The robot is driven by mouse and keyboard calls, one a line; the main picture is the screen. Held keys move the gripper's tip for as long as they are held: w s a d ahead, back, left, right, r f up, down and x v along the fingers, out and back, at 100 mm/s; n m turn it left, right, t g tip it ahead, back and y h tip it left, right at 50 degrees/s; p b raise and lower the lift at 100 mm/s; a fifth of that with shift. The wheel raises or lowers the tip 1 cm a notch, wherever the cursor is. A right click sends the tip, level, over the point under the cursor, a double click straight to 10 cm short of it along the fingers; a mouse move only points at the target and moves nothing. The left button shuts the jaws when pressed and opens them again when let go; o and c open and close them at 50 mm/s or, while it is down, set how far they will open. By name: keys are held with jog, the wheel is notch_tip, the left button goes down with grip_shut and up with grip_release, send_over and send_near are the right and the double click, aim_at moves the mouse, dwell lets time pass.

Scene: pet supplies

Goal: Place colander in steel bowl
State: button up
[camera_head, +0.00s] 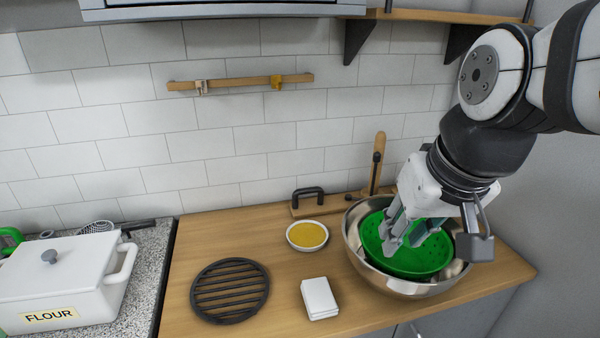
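The green colander (415,260) sits within the steel bowl (405,287) on the right part of the wooden counter. The bowl's rim and shiny outer wall show around the colander. My gripper (402,238) reaches down from the upper right, with its fingers over the inside of the colander. The gripper hides part of the colander's far and right sides. I cannot tell whether the fingers touch or hold the colander's wall, or how deep the colander rests in the bowl.
A small bowl of yellow food (308,236), a white box (319,299) and a round black grate (230,290) lie to the left on the counter (275,280). A white flour pot (62,280) stands far left. A wall and wooden boards (377,165) are behind.

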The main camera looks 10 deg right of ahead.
jog(key=shift+n+t, duration=0.5)
jog(key=shift+n, duration=0.4)
jog(key=s, duration=0.1)
jog(key=s+a, duration=0.1)
jog(key=s+a+r, duration=0.1)
jog(key=s, duration=0.1)
jog(key=shift+a, duration=0.2)
